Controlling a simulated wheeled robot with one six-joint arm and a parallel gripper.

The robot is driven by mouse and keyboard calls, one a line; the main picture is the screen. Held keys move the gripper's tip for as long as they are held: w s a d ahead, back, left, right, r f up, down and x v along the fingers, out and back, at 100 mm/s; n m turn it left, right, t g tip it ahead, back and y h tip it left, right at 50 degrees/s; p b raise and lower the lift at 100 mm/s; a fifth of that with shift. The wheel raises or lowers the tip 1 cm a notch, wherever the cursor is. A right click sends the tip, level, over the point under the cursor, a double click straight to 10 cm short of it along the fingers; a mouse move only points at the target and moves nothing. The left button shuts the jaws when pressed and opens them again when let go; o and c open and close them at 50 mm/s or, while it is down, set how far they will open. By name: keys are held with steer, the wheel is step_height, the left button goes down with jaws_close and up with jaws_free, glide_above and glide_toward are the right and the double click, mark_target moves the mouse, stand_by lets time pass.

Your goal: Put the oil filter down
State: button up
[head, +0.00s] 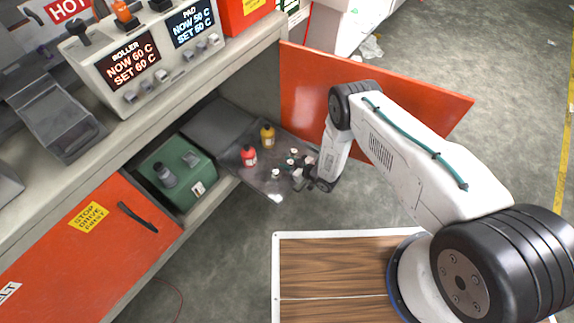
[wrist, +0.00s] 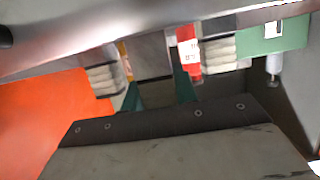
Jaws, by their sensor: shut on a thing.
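I take this block for the oil filter, shut between the fingers. In the head view the fingers and arm mostly hide it. I cannot tell whether its base touches the shelf.
A green box (head: 178,170) stands left. The open orange door (head: 370,90) is on the right, behind my arm. The bench edge (head: 205,85) overhangs the cabinet.

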steer(key=shift+f, duration=0.95)
steer(key=shift+f, duration=0.1)
steer(key=o, duration=1)
steer(key=shift+r, duration=0.2)
steer(key=v, duration=1.2)
